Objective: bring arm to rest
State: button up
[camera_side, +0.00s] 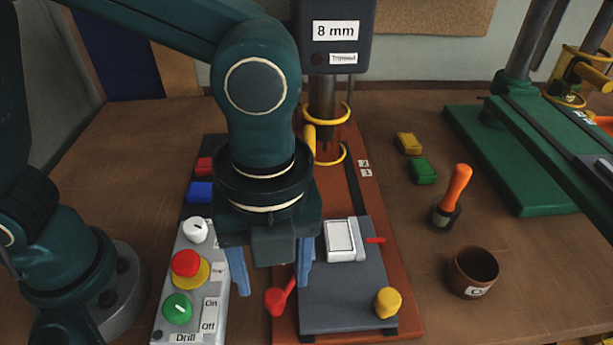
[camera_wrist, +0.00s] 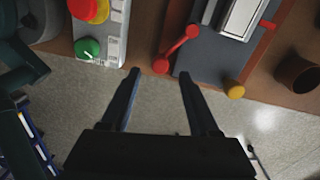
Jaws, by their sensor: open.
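My gripper (camera_side: 270,275) hangs open with its two blue fingers pointing down in the side view, in front of the drill press base. One finger shows by the control box and the other by the left edge of the grey plate. In the wrist view my gripper (camera_wrist: 158,75) is also open, and nothing is between its fingers. The fingers show there over the grey floor beyond the table's front edge.
The drill press (camera_side: 335,40) stands behind. Its grey plate (camera_side: 345,300) carries a white block (camera_side: 341,240), with a red lever (camera_side: 280,297) beside it. The control box (camera_side: 190,285) is left. A brown cup (camera_side: 473,272) and orange-handled tool (camera_side: 453,195) stand right.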

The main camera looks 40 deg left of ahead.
jog(key=shift+r, duration=0.5)
jog(key=shift+w+a+r, duration=0.1)
jog(key=shift+w+a, duration=0.05)
jog(key=shift+w, duration=0.1)
jog(key=w+a+r+n+t+h, duration=0.1)
jog(key=w+a+r+n+t, duration=0.15)
jog(key=a+r, duration=0.2)
jog(key=s+a+n+t, duration=0.3)
jog(key=a+n, duration=0.9)
jog(key=n, duration=1.1)
jog(key=shift+a+y, duration=0.35)
jog(key=shift+y, duration=0.05)
